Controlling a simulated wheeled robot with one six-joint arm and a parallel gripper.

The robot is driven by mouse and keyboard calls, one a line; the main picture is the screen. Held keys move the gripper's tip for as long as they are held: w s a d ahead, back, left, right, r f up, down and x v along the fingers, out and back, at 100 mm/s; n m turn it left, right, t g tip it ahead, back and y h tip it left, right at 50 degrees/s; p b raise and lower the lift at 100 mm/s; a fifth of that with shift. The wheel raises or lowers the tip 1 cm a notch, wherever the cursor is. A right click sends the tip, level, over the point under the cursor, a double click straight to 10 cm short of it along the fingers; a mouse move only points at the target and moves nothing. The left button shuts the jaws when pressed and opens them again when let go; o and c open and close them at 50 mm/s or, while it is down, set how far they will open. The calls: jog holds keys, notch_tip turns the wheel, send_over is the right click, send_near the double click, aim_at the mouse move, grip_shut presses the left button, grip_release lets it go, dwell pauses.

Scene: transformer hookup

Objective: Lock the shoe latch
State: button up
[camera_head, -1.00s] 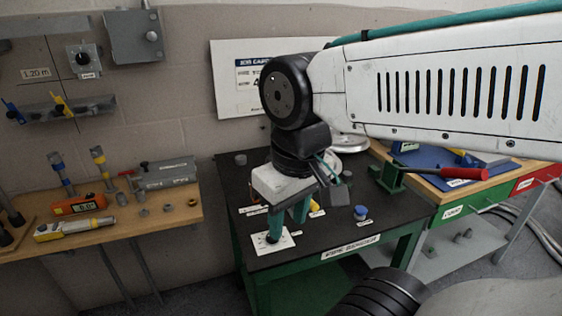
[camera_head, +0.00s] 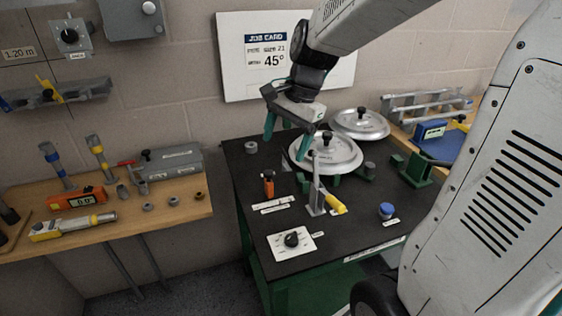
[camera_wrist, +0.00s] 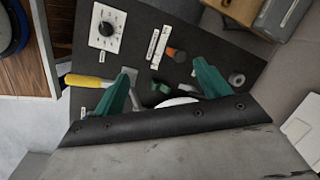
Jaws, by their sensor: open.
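My gripper (camera_head: 285,138) is open and empty, raised over the back of the black bench top (camera_head: 243,190), beside a round silver lidded disc (camera_head: 335,163). The wrist view shows its two teal fingers apart (camera_wrist: 160,82). I cannot tell for sure which fitting is the shoe latch; the small labels are unreadable. A grey upright lever (camera_head: 317,192) with a yellow handle (camera_head: 336,204) stands mid-bench. An orange-and-black handle (camera_head: 268,184) stands left of it. A white dial plate (camera_head: 278,248) with a black knob (camera_head: 291,239) lies at the front. The gripper touches none of these three.
A blue-capped part (camera_head: 386,210) sits at the bench's right. A second silver disc (camera_head: 360,123) lies behind. A wooden bench (camera_head: 120,230) with tools stands left. A job card (camera_head: 270,62) on the wall reads 45°. My arm link covers the right side.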

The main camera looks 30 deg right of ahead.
jog(key=w+d+f+m, duration=0.6)
jog(key=w, duration=0.3)
jog(key=m+t+y, duration=0.1)
jog(key=m, duration=0.4)
send_near(281, 171)
jog(key=x, duration=0.4)
jog(key=a+x, duration=0.1)
jog(key=x, duration=0.1)
jog(key=shift+w, duration=0.4)
